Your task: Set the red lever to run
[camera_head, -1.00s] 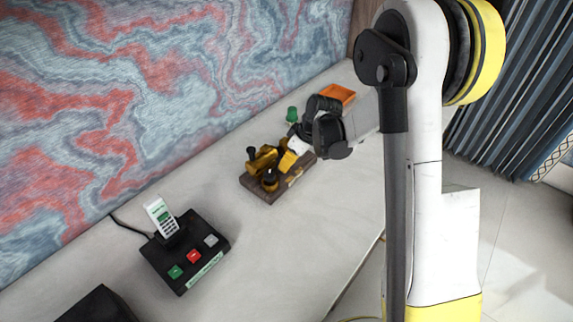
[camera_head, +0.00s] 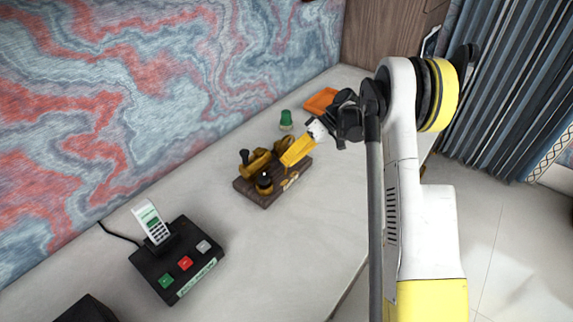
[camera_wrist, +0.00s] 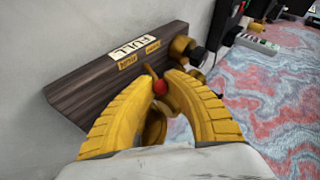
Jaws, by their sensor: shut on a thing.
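The brass model machine stands on a dark wooden base (camera_head: 262,196) on the desk; the base also shows in the wrist view (camera_wrist: 85,93). The red lever knob (camera_wrist: 160,87) sits between the yellow fingertips of my gripper (camera_wrist: 160,79) in the wrist view. My gripper (camera_head: 286,162) is shut on the lever, reaching down to the machine's right end. A pale plate (camera_wrist: 133,47) seems to read FULL, with two small yellow labels beside it, too small to read surely. The fingers hide part of the lever and the brass parts behind it. The red knob cannot be made out in the head view.
An orange tray (camera_head: 319,101) and a green-topped object (camera_head: 286,120) stand behind the machine. A black button box (camera_head: 165,272) with a white handset (camera_head: 150,221) is at the left. A dark box (camera_head: 88,311) is at the lower left. Desk front is clear.

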